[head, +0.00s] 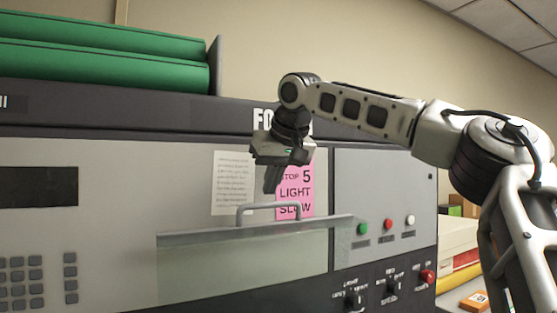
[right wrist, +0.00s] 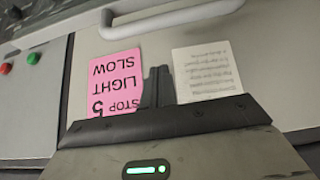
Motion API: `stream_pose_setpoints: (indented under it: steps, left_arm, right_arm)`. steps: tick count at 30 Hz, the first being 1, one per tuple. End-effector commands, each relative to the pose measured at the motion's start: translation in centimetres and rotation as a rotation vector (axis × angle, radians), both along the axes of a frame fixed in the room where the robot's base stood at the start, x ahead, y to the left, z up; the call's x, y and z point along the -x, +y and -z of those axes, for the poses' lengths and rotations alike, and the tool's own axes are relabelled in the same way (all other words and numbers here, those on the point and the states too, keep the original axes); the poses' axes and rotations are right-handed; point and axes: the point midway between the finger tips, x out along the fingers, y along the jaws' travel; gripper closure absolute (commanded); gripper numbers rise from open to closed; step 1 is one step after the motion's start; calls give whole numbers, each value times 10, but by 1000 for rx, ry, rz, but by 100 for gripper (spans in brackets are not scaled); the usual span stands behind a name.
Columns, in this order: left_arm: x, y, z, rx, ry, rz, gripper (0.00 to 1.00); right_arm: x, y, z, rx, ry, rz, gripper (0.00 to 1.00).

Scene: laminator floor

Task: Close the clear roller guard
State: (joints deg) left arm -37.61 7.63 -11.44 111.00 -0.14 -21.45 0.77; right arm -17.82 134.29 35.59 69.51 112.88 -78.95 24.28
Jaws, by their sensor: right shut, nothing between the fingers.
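The clear roller guard (head: 240,275) is a see-through panel low on the front of the grey machine in the head view. A grey rail runs along its top edge and stands out from the machine face. The guard's grey bar handle (head: 268,207) rises from that rail; it also crosses the top of the right wrist view (right wrist: 170,18). My right gripper (head: 272,182) points down just above the handle, apart from it as far as I can tell. Its fingers (right wrist: 159,86) are together and empty in the right wrist view. My left gripper is not in view.
A pink sign (head: 294,190) and a white printed sheet (head: 233,183) are on the machine face behind the gripper. Buttons (head: 388,224) and knobs are on the right, a keypad (head: 38,275) on the left. Green rollers (head: 110,55) lie on top.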

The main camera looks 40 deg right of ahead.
Motion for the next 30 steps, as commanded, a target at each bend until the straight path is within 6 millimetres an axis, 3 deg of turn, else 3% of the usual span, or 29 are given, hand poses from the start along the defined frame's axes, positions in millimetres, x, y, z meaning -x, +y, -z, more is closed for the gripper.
stream_pose_setpoints:
  steps: [9, 23, 30]
  left_arm:
    - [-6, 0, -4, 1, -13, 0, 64]
    - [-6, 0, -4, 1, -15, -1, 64]
    - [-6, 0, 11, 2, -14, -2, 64]
  right_arm:
    - [30, 9, 12, -1, -1, 0, 100]
    - [35, 11, 14, -1, -2, 2, 100]
    - [45, 15, 20, 10, -39, -2, 100]
